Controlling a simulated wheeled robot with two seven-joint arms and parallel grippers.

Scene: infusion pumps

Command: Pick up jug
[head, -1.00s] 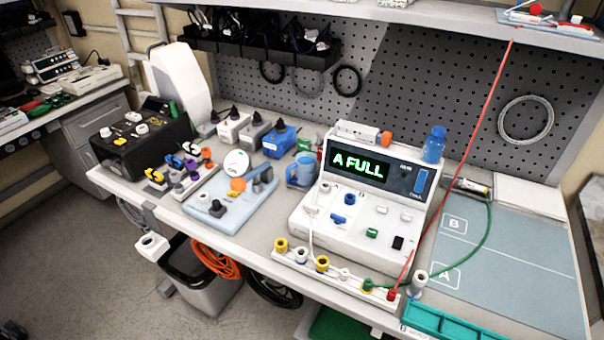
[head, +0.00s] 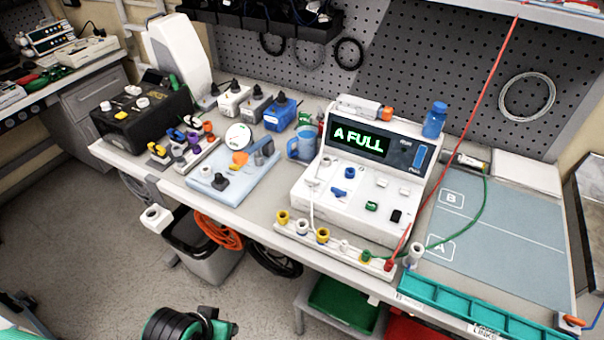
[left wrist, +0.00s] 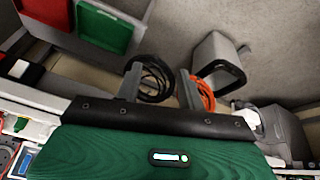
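A translucent blue jug (head: 300,146) stands upright on the bench behind the base of the white pump, left of the pump's display. Its lower right side is partly hidden by the pump. My left gripper (left wrist: 159,88) shows in the left wrist view with its two grey fingers apart and nothing between them. It points down over the floor and the front of the bench, well away from the jug. The jug does not show in the left wrist view. My right gripper is in neither view.
A light blue board with a joystick (head: 222,181) and connector blocks (head: 283,112) stand left of the jug. A red cord (head: 470,125) hangs to the pump's right. A bin (head: 205,258) stands below.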

